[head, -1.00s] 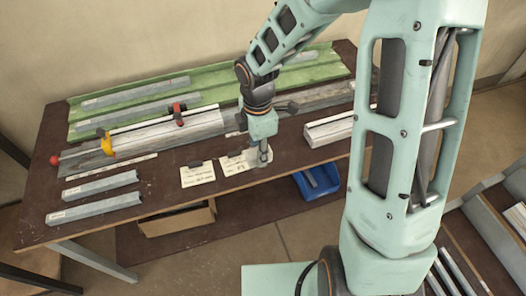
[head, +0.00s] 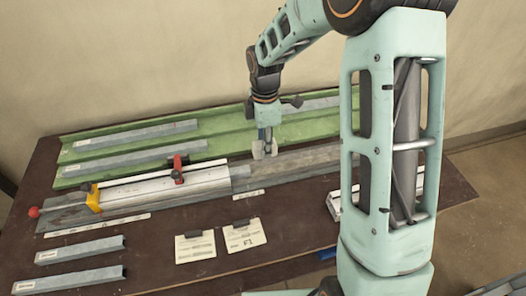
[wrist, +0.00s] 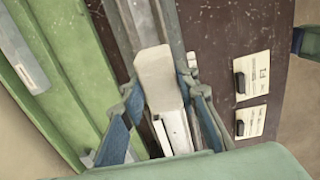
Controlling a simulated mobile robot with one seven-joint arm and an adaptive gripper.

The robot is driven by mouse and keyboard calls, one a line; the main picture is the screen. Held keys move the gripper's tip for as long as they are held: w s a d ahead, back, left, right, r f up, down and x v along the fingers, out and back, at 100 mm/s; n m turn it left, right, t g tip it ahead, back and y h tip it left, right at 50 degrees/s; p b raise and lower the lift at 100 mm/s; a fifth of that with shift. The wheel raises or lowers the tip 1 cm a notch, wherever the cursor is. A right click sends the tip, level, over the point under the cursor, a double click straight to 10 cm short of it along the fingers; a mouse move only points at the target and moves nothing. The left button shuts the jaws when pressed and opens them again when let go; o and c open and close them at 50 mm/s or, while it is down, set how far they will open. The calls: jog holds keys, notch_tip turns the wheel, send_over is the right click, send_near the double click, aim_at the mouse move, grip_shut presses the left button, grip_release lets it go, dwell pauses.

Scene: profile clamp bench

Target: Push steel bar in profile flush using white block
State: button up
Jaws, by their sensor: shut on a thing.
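My gripper (head: 264,146) is shut on a white block (wrist: 158,78) and holds it over the long grey bed (head: 310,163), right of the clamped profile. The block's white edges also show at the fingertips in the head view. The pale profile (head: 140,192) lies along the bed. A short grey piece (head: 240,177), seemingly the steel bar's end, shows at the profile's right end. How far it sticks out is hard to tell. The gripper is apart from that end. In the wrist view, pale long parts (wrist: 178,130) show between the blue-grey fingers.
A red clamp (head: 178,168) stands over the profile, and a yellow stop (head: 95,198) sits at its left. Behind is a green tray (head: 215,148) with several bars. Two loose bars (head: 80,250) and cards (head: 243,236) lie in front. My arm hides the right side.

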jog(key=shift+w+f, duration=0.15)
jog(key=shift+w, duration=0.55)
jog(key=shift+s+f+b, duration=0.15)
jog(key=shift+f+b, duration=2.7)
jog(key=shift+f, duration=1)
jog(key=shift+a, duration=0.1)
